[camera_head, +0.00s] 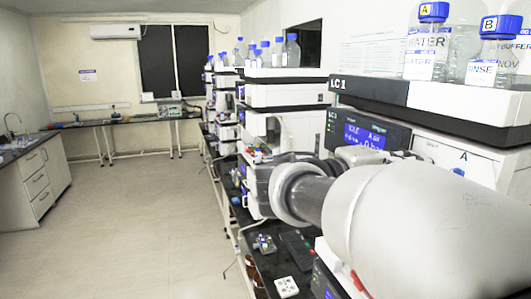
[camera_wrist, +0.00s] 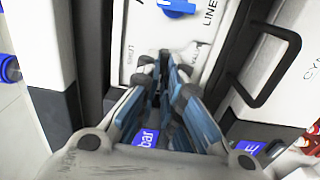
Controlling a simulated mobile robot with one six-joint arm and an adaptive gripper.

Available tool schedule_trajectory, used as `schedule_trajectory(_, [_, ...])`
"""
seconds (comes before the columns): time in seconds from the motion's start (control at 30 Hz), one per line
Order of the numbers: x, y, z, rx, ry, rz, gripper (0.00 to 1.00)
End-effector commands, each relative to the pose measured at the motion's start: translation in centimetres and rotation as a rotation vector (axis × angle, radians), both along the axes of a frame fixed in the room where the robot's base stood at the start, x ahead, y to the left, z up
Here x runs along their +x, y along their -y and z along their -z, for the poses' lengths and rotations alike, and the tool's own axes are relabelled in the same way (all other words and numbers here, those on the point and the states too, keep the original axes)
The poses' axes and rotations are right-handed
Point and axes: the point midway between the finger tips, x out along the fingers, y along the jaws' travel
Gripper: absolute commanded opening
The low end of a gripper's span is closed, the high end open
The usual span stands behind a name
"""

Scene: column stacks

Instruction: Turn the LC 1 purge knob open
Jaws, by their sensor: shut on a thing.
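The LC 1 stack (camera_head: 368,90) stands at the right in the head view, with a lit display (camera_head: 365,137) on its front. My arm crosses in front of its lower part and hides the knob there. In the wrist view my gripper (camera_wrist: 166,62) reaches a white panel (camera_wrist: 140,35), its fingers close together at a spot beside the printed word SHUT. The fingers are shut on what I take to be the purge knob, but they cover it, so its angle cannot be told. A separate blue knob (camera_wrist: 178,8) sits just beyond the fingertips, by the word LINE.
A black bar handle (camera_wrist: 268,68) stands out right of the panel in the wrist view. Bottles, WATER (camera_head: 428,42) and RINSE (camera_head: 492,48), stand on top of the stack. More instrument stacks line the bench to the left. The floor (camera_head: 140,215) is clear.

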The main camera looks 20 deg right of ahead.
Motion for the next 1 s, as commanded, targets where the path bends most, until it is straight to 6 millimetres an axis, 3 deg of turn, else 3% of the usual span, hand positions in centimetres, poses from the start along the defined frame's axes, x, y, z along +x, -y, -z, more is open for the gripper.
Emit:
schedule_trajectory(0.17, [0.0,0.0,0.0,0.000,0.001,0.000,0.00])
schedule_trajectory(0.2, [0.0,0.0,0.0,0.000,0.001,0.000,0.10])
schedule_trajectory(0.47, [0.0,0.0,0.0,0.000,0.001,0.000,0.27])
schedule_trajectory(0.83, [0.0,-0.4,0.0,0.000,0.001,-0.001,0.28])
schedule_trajectory(1.0, [-0.1,-2.8,0.0,0.000,0.001,-0.007,0.28])
